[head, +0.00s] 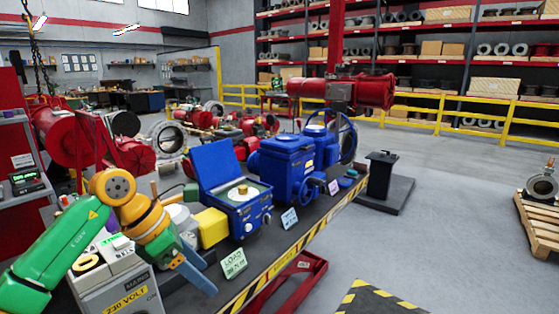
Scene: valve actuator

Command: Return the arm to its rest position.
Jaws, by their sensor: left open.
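My left arm, green with an orange wrist, comes in from the lower left. My left gripper (195,275), with blue-grey fingers, points down and right at the near edge of the dark bench. It is open and I see nothing between its fingers. My right gripper is not in view.
On the bench stand a yellow block (211,227), an open blue case (238,204) and a large blue valve actuator (284,165). A black-and-yellow striped edge (285,258) borders the bench. Open grey floor lies to the right, with a pallet (540,222) at the far right.

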